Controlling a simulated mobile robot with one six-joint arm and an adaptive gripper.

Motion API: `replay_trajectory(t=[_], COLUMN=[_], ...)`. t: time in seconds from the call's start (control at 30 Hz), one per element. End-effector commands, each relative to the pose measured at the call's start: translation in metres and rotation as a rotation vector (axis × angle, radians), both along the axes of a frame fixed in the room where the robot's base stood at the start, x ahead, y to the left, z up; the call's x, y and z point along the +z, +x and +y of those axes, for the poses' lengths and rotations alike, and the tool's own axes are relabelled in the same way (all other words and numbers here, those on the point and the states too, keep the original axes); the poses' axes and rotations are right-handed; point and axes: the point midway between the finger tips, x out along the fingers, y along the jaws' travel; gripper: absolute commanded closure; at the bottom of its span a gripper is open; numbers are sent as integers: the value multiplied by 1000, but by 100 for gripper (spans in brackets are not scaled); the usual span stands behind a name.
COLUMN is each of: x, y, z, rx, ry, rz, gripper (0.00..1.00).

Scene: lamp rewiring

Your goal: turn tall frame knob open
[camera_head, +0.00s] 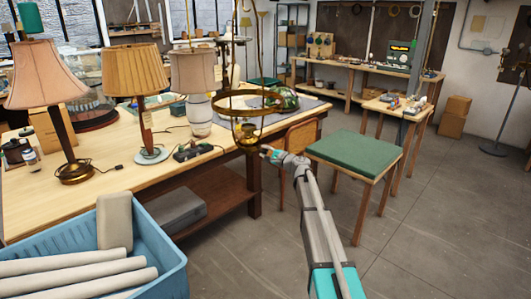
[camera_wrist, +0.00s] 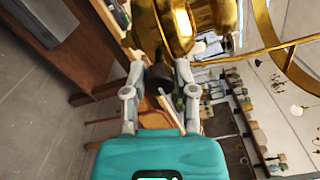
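The tall frame is a brass hoop lamp frame (camera_head: 250,105) with a brass burner body (camera_head: 246,134), at the front right edge of the long workbench. In the wrist view the brass body (camera_wrist: 185,22) fills the top, with a dark round knob (camera_wrist: 159,78) below it. My gripper (camera_head: 268,152) reaches up to the brass body from the right. In the wrist view my gripper (camera_wrist: 159,72) has its fingers apart, one on each side of the knob, with small gaps seeming to show. Contact with the knob cannot be made out for certain.
The workbench (camera_head: 100,190) carries several shaded lamps and a small dark device (camera_head: 194,151). A green-topped stool (camera_head: 355,150) stands right of my arm. A blue crate (camera_head: 170,262) with pale rolls is at the front left.

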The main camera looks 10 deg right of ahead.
Motion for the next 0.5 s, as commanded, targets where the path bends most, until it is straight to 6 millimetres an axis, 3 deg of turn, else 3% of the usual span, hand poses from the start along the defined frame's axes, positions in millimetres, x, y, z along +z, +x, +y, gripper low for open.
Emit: replay_trajectory(t=[0.03, 0.13, 0.5], x=[0, 0, 0], y=[0, 0, 0], z=[0, 0, 0], rx=[0, 0, 0], ry=[0, -1, -1], rz=[0, -1, -1], gripper=[49, 32, 32])
